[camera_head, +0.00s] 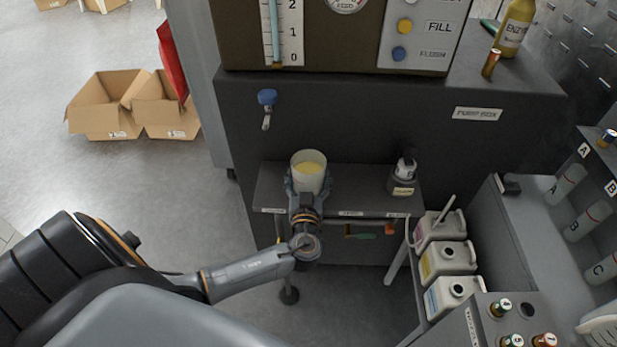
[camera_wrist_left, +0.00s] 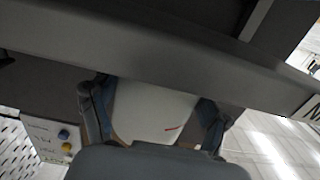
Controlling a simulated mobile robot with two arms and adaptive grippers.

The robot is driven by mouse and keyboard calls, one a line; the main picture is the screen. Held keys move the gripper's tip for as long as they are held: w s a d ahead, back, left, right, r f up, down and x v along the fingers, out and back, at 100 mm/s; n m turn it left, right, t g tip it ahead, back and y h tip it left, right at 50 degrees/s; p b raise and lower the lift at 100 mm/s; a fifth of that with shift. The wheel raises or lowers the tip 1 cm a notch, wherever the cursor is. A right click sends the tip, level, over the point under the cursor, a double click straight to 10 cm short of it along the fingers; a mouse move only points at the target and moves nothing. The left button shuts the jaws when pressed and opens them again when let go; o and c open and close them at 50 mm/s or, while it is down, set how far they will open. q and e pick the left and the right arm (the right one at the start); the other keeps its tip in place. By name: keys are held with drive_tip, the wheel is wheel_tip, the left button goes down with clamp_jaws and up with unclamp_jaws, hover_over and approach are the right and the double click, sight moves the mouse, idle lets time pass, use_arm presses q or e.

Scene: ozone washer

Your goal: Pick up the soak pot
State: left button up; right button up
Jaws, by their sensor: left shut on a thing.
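The soak pot (camera_head: 308,161) is a white cup with yellow contents, upright at the left part of the small grey shelf. My left gripper (camera_head: 308,182) reaches it from the front, with a finger on each side of the pot, and is shut on it. In the left wrist view the white pot wall (camera_wrist_left: 150,112) sits between the two fingers (camera_wrist_left: 152,115). I cannot tell whether the pot's base touches the shelf. My right gripper is not in view.
The grey shelf (camera_head: 345,195) also bears a small dark bottle (camera_head: 403,172) at its right. A blue-handled tap (camera_head: 267,108) sticks out from the cabinet above left. White jugs (camera_head: 447,258) stand at the right. Open cardboard boxes (camera_head: 105,105) lie on the floor at left.

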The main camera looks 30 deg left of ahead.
use_arm(q)
drive_tip(key=shift+r, duration=0.6)
drive_tip(key=s+d+r+b, duration=0.2)
drive_tip(key=s+d+r, duration=0.4)
drive_tip(key=s+r, duration=0.5)
drive_tip(key=shift+s+d, duration=0.35)
drive_tip(key=shift+s, duration=0.2)
